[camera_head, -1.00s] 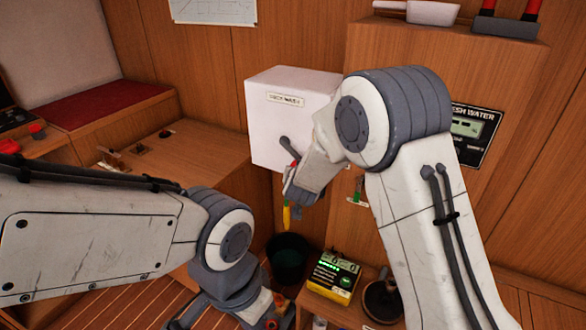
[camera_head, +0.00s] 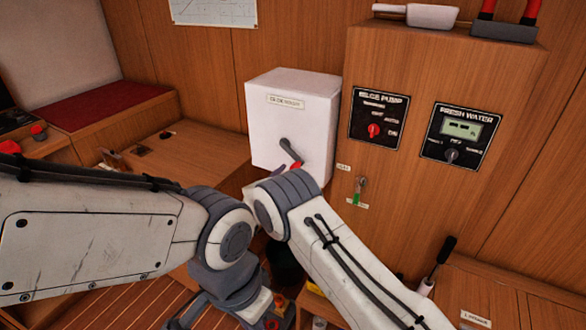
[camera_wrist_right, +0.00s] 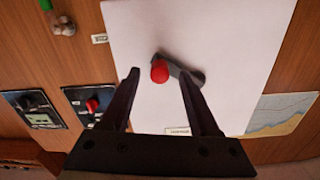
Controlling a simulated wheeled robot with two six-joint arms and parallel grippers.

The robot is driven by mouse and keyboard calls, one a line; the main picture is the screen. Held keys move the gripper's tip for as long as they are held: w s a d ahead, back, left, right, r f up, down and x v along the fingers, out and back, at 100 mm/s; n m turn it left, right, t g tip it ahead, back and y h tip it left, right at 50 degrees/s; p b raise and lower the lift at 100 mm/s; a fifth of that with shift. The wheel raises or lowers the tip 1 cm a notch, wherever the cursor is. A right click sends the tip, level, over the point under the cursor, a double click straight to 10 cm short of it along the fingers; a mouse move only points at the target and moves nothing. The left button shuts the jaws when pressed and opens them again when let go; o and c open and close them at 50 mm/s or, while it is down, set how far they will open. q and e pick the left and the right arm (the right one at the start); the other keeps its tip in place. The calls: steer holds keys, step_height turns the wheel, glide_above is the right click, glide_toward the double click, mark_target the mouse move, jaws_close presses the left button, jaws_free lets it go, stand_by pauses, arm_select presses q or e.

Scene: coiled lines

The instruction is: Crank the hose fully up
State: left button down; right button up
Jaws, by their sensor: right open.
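A white box (camera_head: 275,115) with a label is mounted on the wood wall. Its dark crank arm (camera_head: 289,147) points down and right to a red knob (camera_head: 296,165). In the right wrist view the red knob (camera_wrist_right: 159,71) shows between the spread fingertips of my open right gripper (camera_wrist_right: 158,74), with the crank arm (camera_wrist_right: 186,74) behind it. I cannot tell whether the fingers touch the knob. In the head view my right arm hides that gripper. No hose is visible now. My left gripper (camera_head: 272,316) is low at the bottom, partly cut off, its jaws unclear.
A bilge pump panel (camera_head: 379,118) and a fresh water panel (camera_head: 460,136) are on the cabinet at right. A small green-tipped lever (camera_head: 358,192) sits below them. A dark bucket (camera_head: 284,262) is partly hidden under my right arm. A wooden counter (camera_head: 190,160) is at left.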

steer(key=shift+x, duration=1.55)
jaws_close()
